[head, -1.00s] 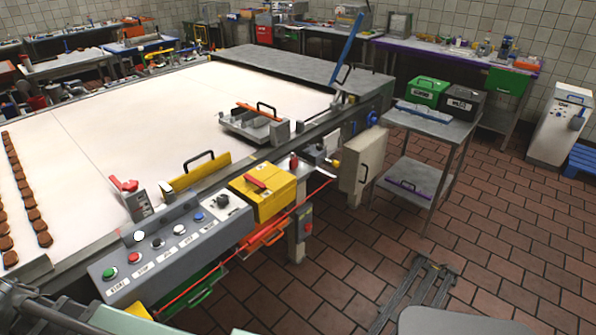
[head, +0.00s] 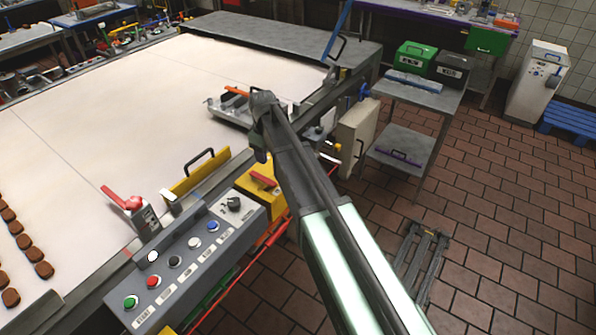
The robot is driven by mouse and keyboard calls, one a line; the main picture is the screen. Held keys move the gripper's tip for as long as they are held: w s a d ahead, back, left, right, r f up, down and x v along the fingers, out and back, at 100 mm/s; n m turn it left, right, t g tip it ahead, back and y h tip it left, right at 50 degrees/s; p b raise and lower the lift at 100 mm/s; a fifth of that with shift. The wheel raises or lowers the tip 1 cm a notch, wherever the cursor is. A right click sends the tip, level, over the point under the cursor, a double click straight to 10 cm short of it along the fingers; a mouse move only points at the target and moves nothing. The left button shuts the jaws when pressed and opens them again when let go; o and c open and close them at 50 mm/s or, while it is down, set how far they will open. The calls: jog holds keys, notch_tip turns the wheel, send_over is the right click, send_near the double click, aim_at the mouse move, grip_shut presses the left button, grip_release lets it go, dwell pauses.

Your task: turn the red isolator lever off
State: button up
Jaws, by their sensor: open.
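A red lever (head: 263,180) lies across the top of a yellow box (head: 256,200) beside the grey control panel; my arm hides the box's right part. Another red lever (head: 120,197) stands tilted on a small grey unit (head: 144,216) at the belt's near edge. I cannot tell from the pictures which of the two is the isolator. My gripper (head: 260,155) is at the end of my arm, seen just above the yellow box and its lever. It is open, its jaws small and dark in the view. No contact with either lever can be made out.
The control panel (head: 186,262) with several coloured buttons and a dark knob runs along the belt's near side. A yellow guard (head: 196,178) with a black handle stands behind it. The tiled floor at right is mostly open.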

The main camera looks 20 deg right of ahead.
aim_at(269, 181)
jog(key=f+b, duration=1.1)
jog(key=shift+a, duration=0.25)
jog(key=shift+r, duration=0.1)
grip_shut()
